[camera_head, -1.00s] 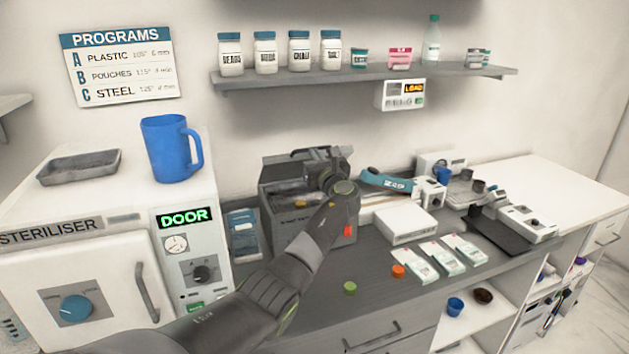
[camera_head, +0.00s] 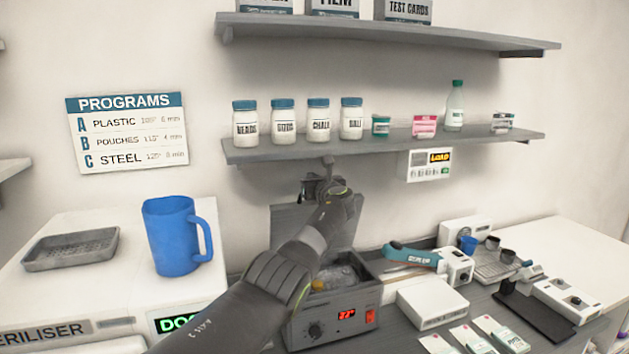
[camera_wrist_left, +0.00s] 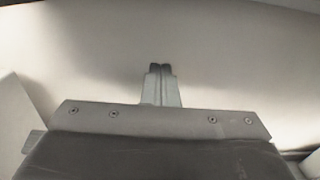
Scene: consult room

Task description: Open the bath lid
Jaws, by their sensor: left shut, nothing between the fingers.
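The bath (camera_head: 335,318) is a dark grey box on the counter with a red lit display and a knob. Its top is open, and its basin shows partly behind my left arm. Its grey lid (camera_head: 286,224) stands raised at the back of the bath, near the wall. My left gripper (camera_head: 328,160) is above the lid's upper edge, just below the shelf's front edge. Its fingers are shut and empty; they also show closed in the left wrist view (camera_wrist_left: 161,70) against a pale wall. My forearm hides part of the lid and bath. My right gripper is out of view.
A wall shelf (camera_head: 390,148) with jars is very close above my left gripper. The steriliser (camera_head: 110,285), with a blue mug (camera_head: 172,236) and grey tray (camera_head: 70,248), stands left. A teal-handled tool (camera_head: 412,253) and a white box (camera_head: 432,301) are right of the bath.

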